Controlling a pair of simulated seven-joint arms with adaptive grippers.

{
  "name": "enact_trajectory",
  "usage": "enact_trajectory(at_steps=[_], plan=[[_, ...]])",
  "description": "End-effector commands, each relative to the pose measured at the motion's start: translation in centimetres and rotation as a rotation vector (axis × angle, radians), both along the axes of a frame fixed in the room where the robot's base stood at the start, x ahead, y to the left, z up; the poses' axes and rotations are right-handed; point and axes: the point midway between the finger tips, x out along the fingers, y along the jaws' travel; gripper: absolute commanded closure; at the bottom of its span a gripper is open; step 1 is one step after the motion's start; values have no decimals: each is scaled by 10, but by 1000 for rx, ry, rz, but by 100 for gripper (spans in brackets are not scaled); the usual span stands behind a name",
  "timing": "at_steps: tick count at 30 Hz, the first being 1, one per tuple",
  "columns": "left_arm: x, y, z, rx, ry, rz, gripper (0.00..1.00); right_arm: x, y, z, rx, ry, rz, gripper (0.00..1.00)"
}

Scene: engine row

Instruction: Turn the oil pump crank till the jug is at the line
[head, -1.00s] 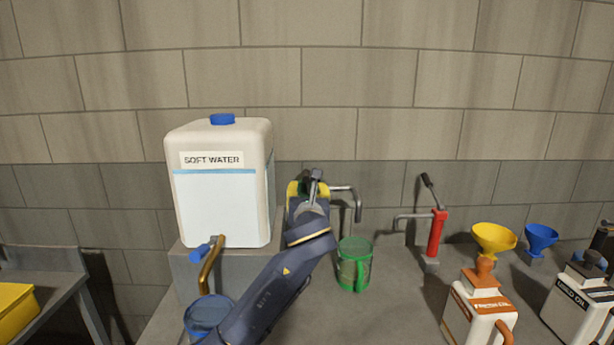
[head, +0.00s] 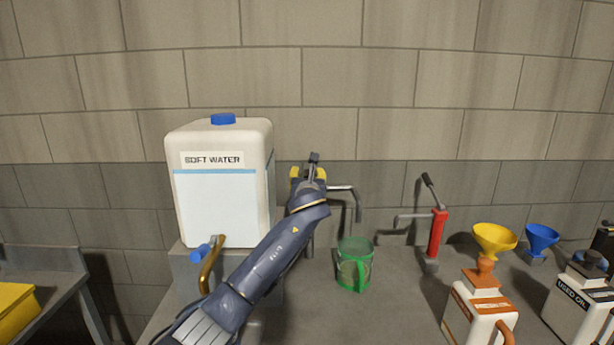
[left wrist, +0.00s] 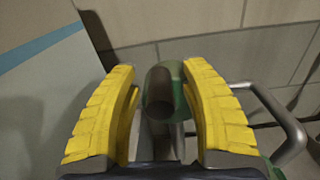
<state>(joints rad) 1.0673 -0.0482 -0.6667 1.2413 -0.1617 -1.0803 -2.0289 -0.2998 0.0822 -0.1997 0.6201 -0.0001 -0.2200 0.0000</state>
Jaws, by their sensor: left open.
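The green pump (left wrist: 178,72) is mostly hidden behind my left arm in the head view; its grey spout (head: 357,205) shows to the right of the gripper. A dark, rounded crank grip (left wrist: 158,92) stands between my left gripper's (head: 308,176) yellow fingers in the left wrist view. These fingers (left wrist: 162,105) are open on either side of the grip, with a visible gap at the left. The green see-through jug (head: 355,262) stands upright on the bench below the spout. Its level and line are too small to make out. My right gripper is not in view.
A large soft water tank (head: 222,185) with a brass tap (head: 212,265) stands close on the left. A red pump (head: 436,235), funnels (head: 494,240) and oil cans (head: 476,308) stand to the right. The bench (head: 385,310) before the jug is clear.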

Motion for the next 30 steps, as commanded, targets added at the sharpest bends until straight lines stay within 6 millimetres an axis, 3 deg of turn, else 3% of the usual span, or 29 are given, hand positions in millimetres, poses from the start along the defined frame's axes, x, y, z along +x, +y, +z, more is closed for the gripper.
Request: enact_trajectory(at_steps=[13,25,30], plan=[[3,0,0,0,0,0,54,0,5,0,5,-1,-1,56],[3,0,0,0,0,0,100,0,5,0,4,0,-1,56],[3,0,0,0,0,0,100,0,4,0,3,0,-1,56]])
